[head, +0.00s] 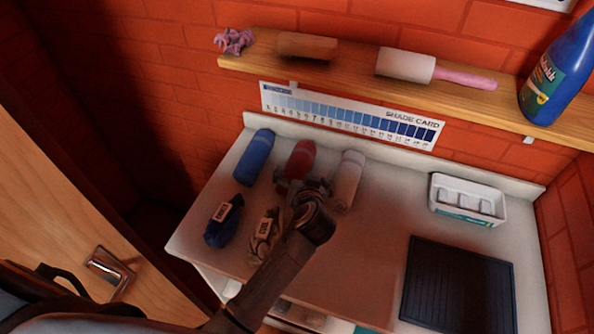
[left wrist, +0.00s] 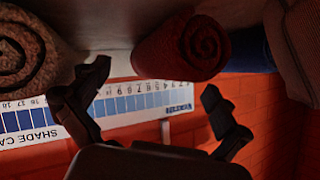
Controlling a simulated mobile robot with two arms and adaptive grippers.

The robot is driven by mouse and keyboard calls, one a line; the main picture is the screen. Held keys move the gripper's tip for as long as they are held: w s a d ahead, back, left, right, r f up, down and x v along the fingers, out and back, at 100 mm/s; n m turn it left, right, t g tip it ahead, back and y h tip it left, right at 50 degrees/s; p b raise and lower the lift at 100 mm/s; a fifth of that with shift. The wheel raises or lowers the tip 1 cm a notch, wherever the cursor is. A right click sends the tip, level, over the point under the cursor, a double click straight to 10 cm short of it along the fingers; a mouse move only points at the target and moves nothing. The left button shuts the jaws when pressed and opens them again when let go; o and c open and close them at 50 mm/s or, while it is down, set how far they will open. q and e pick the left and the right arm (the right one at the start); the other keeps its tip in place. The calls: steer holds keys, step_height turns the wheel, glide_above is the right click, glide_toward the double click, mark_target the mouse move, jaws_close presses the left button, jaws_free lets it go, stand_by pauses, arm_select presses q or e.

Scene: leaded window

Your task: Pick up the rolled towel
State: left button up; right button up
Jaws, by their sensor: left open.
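Three rolled towels lie side by side on the white counter: a blue one (head: 255,157), a red one (head: 301,156) and a pale beige one (head: 347,180). My left gripper (head: 308,187) is open at the near end of the red roll, and partly hides it. In the left wrist view, the red roll (left wrist: 190,45) shows its spiral end just beyond the open fingers (left wrist: 155,88), with nothing between them. The beige roll (left wrist: 30,58) is at the left there and the blue roll (left wrist: 252,50) is partly hidden behind the red one. My right gripper is not in view.
A tagged dark blue bundle (head: 222,226) and a tagged beige bundle (head: 262,238) lie nearer the counter's front left. A white caddy (head: 468,202) and a black ribbed mat (head: 458,288) are at the right. A wooden shelf (head: 360,62) holding several items overhangs the back.

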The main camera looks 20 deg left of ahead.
mark_target(298, 170)
arm_select(q)
steer(key=b+x, duration=0.1)
steer(key=x, duration=0.1)
steer(key=b+x, duration=0.1)
steer(key=shift+w+a+f, duration=0.2)
steer(key=shift+w+a, duration=0.05)
steer(key=shift+a, duration=0.1)
steer(key=shift+w+a+f, duration=0.1)
steer(key=shift+w, duration=0.25)
steer(key=shift+s, duration=0.1)
steer(key=shift+c, duration=0.4)
steer(key=c, duration=1.3)
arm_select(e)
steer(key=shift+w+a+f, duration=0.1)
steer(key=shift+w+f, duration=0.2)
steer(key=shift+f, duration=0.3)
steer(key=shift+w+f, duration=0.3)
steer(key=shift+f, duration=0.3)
arm_select(q)
steer(key=shift+o, duration=0.2)
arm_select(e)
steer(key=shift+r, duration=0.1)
